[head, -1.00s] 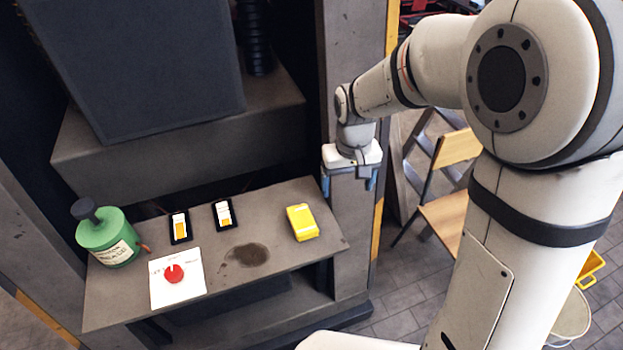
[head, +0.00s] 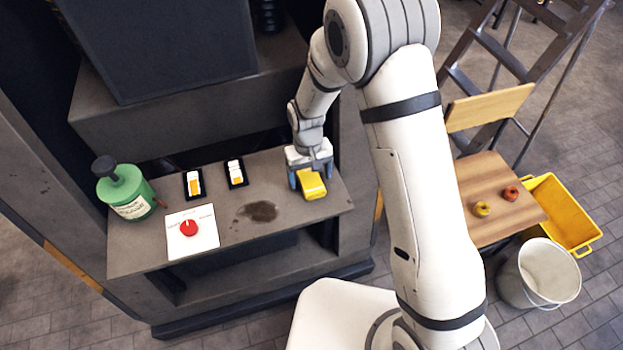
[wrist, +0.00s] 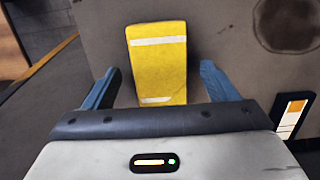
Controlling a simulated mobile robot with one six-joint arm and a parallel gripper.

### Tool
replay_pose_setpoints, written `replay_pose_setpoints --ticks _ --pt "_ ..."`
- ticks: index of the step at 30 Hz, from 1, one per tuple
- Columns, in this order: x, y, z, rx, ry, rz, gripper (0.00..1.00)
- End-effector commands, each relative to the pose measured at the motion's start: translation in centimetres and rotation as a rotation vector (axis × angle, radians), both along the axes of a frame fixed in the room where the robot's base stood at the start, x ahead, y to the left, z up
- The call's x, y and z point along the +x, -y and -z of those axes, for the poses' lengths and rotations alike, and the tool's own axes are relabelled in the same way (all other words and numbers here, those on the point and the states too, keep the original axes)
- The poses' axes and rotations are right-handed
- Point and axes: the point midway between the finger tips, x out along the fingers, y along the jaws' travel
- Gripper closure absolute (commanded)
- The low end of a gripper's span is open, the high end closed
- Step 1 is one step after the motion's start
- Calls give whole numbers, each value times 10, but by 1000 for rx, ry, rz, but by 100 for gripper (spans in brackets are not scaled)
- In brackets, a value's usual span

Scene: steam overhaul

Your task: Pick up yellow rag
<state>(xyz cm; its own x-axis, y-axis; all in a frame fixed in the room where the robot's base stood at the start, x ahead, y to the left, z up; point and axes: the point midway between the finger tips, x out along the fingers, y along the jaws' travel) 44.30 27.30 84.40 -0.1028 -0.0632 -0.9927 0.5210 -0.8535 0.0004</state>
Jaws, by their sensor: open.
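The yellow rag (head: 312,184) is a folded yellow block near the right end of the grey bench. In the wrist view the rag (wrist: 157,62) shows two pale stripes and lies between and ahead of my fingers. My gripper (head: 308,182) is open over the rag, with its blue fingers on either side of it. In the wrist view the gripper (wrist: 160,88) shows a gap between each finger and the rag. I cannot tell how far above the bench the fingertips are.
On the bench (head: 280,231) are a green canister (head: 127,194), a red knob (head: 189,227) on a white plate, two switches (head: 194,184) and a dark stain. To the right are a wooden chair (head: 490,190) with two apples, a yellow crate (head: 575,245) and a bucket (head: 535,272).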

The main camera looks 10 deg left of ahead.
Motion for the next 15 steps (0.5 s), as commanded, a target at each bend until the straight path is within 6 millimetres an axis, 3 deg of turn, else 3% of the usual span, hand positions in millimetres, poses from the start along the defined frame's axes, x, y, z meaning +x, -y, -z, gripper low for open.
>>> replay_pose_setpoints --ticks 10,15 --pt "-1 1 10 0 0 0 20" --pt "-1 1 10 0 0 0 34"
